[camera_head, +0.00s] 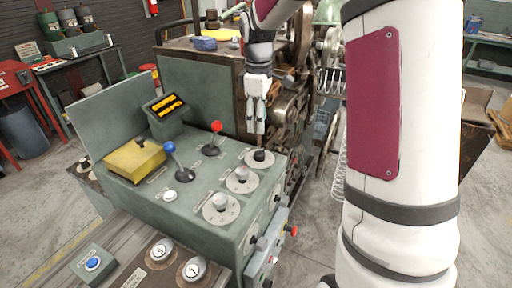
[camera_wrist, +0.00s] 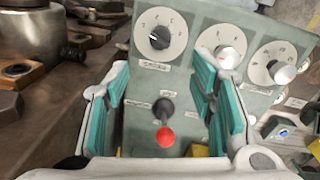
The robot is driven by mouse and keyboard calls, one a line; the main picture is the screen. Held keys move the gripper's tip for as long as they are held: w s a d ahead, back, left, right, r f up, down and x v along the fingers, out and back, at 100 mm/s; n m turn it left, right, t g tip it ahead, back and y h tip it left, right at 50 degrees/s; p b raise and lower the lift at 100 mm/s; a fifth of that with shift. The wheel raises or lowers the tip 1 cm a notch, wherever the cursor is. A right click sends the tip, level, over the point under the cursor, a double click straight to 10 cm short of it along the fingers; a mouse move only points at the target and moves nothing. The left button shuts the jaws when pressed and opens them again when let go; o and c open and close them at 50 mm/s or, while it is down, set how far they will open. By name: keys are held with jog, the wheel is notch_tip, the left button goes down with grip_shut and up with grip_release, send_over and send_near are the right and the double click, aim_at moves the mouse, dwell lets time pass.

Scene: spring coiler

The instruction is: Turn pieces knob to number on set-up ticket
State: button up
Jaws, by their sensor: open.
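The sloped grey-green console (camera_head: 155,207) carries three round dials in a row. The far dial has a black knob (camera_head: 260,156), and the other two have grey knobs (camera_head: 241,173) (camera_head: 220,201). In the wrist view the black knob (camera_wrist: 159,38) sits on a white numbered dial at the top, with a pointer mark to its left. The label under it is too blurred to read. My gripper (camera_head: 260,126) is open and empty, pointing down beyond the dials. In the wrist view its teal-padded fingers (camera_wrist: 162,80) frame the area below the black knob. I cannot identify a set-up ticket.
A red-knobbed lever (camera_head: 216,128) and a blue-knobbed lever (camera_head: 170,147) stand on the console. The red lever (camera_wrist: 165,136) shows between my fingers in the wrist view. Coiler machinery (camera_head: 290,105) stands behind.

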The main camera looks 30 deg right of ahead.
aim_at(259, 151)
jog(key=f, duration=0.8)
jog(key=f+p, duration=0.1)
jog(key=f, duration=0.3)
jog(key=shift+w+d+f, duration=0.1)
jog(key=shift+w+d, duration=0.15)
jog(key=shift+w, duration=0.05)
jog(key=c, duration=1.2)
